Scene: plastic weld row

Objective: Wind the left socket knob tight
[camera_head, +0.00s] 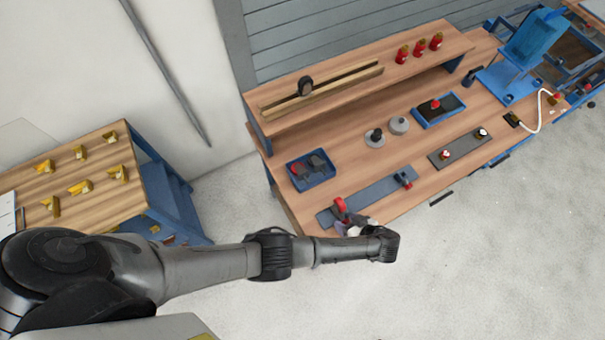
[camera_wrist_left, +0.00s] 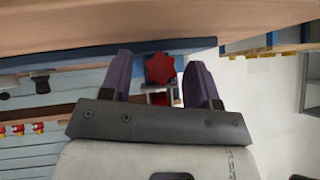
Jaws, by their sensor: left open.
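The left socket knob is red and star-shaped in the left wrist view (camera_wrist_left: 160,69). In the head view, a red part (camera_head: 339,206) shows at the left end of a long blue-grey plate (camera_head: 375,193) on the bench. My left gripper (camera_head: 349,222) is at that end, partly hidden by my arm. In the left wrist view, its two purple fingers (camera_wrist_left: 159,76) are open. The knob appears between them, with a gap on each side. I cannot tell whether the fingertips reach fully around it. My right gripper is not in view.
A blue tray (camera_head: 312,183) stands behind the plate. A second dark plate (camera_head: 458,149) lies to the right. Grey discs (camera_head: 375,142) and another blue tray (camera_head: 423,123) are further back. A raised shelf (camera_head: 340,62) carries red bottles (camera_head: 420,48). The floor in front is clear.

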